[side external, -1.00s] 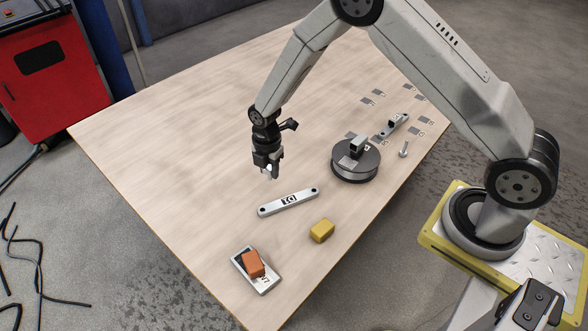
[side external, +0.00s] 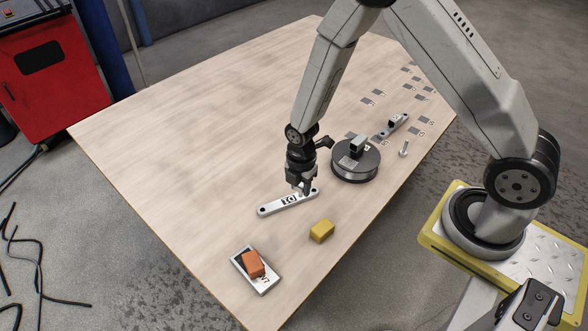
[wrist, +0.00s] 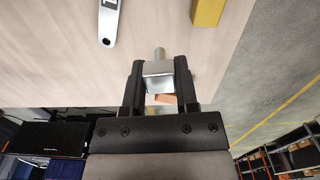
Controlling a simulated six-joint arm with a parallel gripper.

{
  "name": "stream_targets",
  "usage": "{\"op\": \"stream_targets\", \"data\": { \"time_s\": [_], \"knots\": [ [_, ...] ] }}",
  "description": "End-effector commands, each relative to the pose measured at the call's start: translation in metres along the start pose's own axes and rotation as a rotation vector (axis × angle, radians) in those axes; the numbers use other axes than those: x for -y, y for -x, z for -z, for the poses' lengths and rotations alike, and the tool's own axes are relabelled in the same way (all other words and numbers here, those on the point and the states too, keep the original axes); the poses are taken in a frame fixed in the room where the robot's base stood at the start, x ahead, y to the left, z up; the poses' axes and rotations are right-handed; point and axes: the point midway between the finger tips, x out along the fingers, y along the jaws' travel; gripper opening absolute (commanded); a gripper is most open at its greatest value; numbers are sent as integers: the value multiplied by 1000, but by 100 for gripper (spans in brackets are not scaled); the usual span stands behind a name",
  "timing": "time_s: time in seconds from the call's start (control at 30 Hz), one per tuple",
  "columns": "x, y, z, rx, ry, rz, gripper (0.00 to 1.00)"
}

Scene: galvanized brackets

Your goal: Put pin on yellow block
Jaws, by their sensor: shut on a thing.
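The yellow block (side external: 321,231) lies on the table, with nothing on it. It also shows at the top of the wrist view (wrist: 207,10). My gripper (side external: 304,190) is shut on a silver pin (wrist: 159,54), whose round shaft sticks out past a wider squared part between the fingers. In the side view my gripper is up and slightly left of the yellow block and overlaps the right end of the marked link. Its exact height is hard to tell. The fingers largely hide the pin there.
The silver link (side external: 275,207) lies left of the yellow block. An orange block (side external: 253,263) rests on a grey plate (side external: 266,284) in front. A round dark turntable (side external: 355,172) stands behind right. Another small pin-like part (side external: 404,149) lies farther right. The left table is clear.

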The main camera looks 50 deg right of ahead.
Motion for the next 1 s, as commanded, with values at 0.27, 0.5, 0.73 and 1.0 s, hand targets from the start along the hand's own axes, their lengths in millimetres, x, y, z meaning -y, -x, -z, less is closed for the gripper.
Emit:
{"op": "stream_targets", "data": {
  "time_s": [0.27, 0.5, 0.73, 1.0],
  "knots": [
    [53, 0, -4, 0, -59, 1, 0],
    [71, 1, -5, 0, -80, 0, 0],
    [72, 0, -5, 0, -81, 0, 0],
    [73, -20, -5, 0, -81, 3, 0]
  ]
}}
